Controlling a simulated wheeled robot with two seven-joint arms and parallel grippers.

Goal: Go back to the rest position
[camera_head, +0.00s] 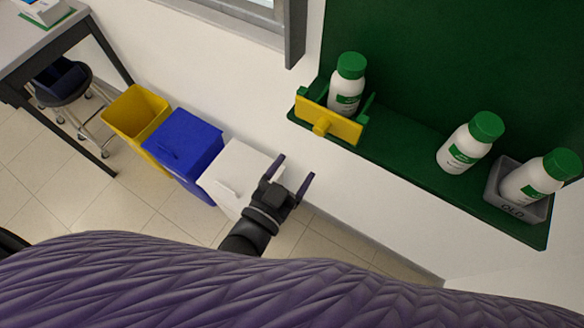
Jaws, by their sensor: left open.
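My left gripper (292,182) is open and empty in the head view. It is in front of the white bin and below the green shelf, apart from the bottles. My right gripper is not in view. A white bottle with a green cap (347,85) stands upright at the left end of the shelf, behind a yellow piece with a knob (328,121). A second such bottle (467,147) stands in the middle right of the shelf. A third bottle (532,182) is in a grey box marked OLD (514,208).
The green shelf (405,160) projects from a green back panel. Along the wall stand a yellow bin (138,116), a blue bin (184,153) and a white bin (236,180). A table (50,42) and a stool (64,84) are at the far left. A purple quilted surface (290,285) fills the bottom.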

